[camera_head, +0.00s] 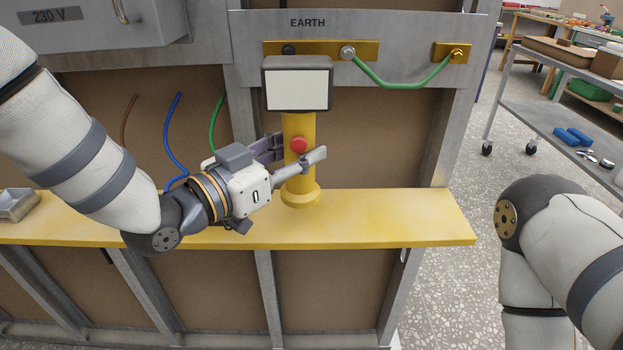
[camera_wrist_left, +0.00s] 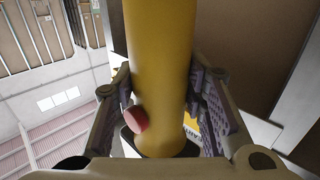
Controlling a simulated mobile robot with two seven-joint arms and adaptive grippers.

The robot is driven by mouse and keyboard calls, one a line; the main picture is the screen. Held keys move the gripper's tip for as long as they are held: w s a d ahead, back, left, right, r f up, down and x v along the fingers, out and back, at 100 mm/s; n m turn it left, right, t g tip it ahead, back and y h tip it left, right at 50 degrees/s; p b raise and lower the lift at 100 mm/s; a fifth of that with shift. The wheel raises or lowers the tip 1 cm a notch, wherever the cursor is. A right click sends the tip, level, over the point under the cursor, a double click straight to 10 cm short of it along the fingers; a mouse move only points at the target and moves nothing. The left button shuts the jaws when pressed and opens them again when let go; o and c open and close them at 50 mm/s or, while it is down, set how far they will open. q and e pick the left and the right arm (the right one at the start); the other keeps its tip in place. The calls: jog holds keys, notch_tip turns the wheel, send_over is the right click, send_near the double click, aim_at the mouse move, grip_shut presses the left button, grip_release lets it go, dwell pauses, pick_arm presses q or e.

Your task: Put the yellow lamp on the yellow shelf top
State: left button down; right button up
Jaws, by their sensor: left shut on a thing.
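The yellow lamp (camera_head: 299,126) has a yellow post, a round base, a red button and a grey head with a pale panel. It is upright over the yellow shelf top (camera_head: 400,220), and its base appears to rest on the board; I cannot tell whether a thin gap is left. My left gripper (camera_head: 298,152) is shut on the lamp's post near the red button. In the left wrist view the post (camera_wrist_left: 162,70) lies between both finger pads. My right gripper is out of view; only part of my right arm shows.
A grey metal frame with an EARTH sign (camera_head: 308,22) and a green cable (camera_head: 400,86) stands behind the lamp. A small metal tray (camera_head: 17,205) is on the shelf's left end. The shelf right of the lamp is clear. A cart (camera_head: 560,125) stands at the far right.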

pick_arm(q)
jog(key=w+f, duration=0.1)
jog(key=w+d+f, duration=0.1)
jog(key=f, duration=0.1)
jog(key=shift+w+d+f, duration=0.1)
jog(key=shift+w+d, duration=0.05)
notch_tip(320, 180, down, 3)
jog(key=shift+w+d+f+b, duration=0.1)
jog(key=shift+w+f+b, duration=0.1)
jog(key=shift+b, duration=0.3)
jog(key=shift+s+r, duration=0.1)
jog(key=shift+r, duration=0.05)
jog(key=c, duration=1)
grip_release()
jog(key=shift+f, duration=0.2)
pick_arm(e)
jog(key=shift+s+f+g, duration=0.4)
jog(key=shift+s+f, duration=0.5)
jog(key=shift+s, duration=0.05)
